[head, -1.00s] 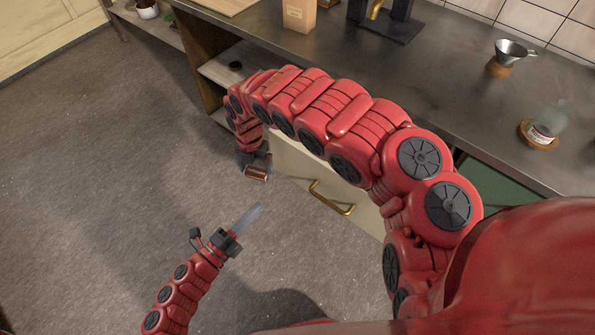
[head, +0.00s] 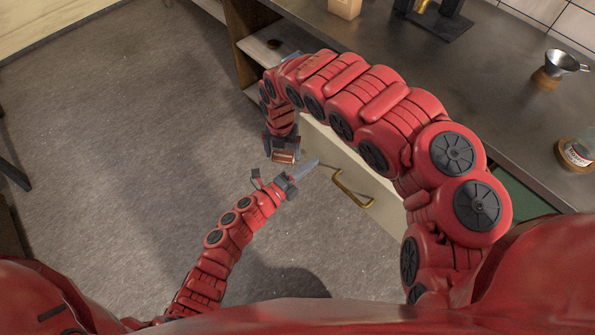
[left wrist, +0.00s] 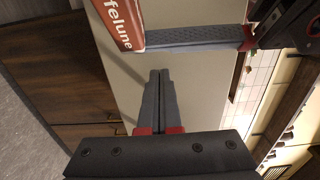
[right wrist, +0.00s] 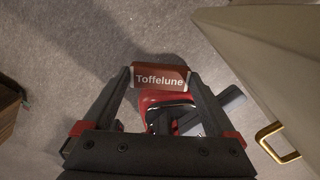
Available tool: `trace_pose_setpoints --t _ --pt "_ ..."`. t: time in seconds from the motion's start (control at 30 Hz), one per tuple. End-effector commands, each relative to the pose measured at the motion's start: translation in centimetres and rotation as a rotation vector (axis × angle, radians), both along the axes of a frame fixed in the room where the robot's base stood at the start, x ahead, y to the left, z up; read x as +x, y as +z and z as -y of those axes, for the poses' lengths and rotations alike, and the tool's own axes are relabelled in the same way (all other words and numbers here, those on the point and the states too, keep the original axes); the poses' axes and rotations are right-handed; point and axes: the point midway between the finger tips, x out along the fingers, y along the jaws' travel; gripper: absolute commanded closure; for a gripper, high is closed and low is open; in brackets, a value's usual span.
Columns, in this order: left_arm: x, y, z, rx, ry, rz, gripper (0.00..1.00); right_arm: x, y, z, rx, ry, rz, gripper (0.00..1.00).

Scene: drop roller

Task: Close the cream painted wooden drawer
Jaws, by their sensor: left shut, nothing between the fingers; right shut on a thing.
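The cream drawer front (head: 345,180) with its brass handle (head: 352,190) is below the counter in the head view. My right arm covers its upper part, so how far it stands open cannot be told. My right gripper (head: 284,150) is shut on a small red-brown Toffelune box (right wrist: 160,78), beside the left end of the drawer front. My left gripper (head: 312,162) is shut and empty, its fingertips close to the cream front, left of the handle. In the left wrist view its closed fingers (left wrist: 158,90) point at a cream surface; contact cannot be told.
The dark counter (head: 465,90) carries a metal funnel-shaped cup (head: 562,65), a bottle at the right edge and a dark stand with a brass part. An open shelf (head: 262,52) is left of the drawer. The grey floor (head: 120,150) at left is clear.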

Motion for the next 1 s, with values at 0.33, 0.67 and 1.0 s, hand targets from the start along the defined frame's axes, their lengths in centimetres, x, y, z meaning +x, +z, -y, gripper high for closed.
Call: trace_pose_setpoints --t 0.33,0.67,1.0 --pt "0.8 0.1 1.0 -0.002 -0.001 0.003 1.0 0.0 0.2 0.0 0.0 0.0 0.0 0.64" --pt "1.1 0.0 1.4 -0.002 -0.001 0.003 1.0 0.0 -0.1 0.0 0.0 -0.001 0.0 0.64" --pt "3.5 -0.3 6.5 -0.003 -0.006 0.004 1.0 0.0 -2.4 0.0 0.0 0.0 0.0 0.64"
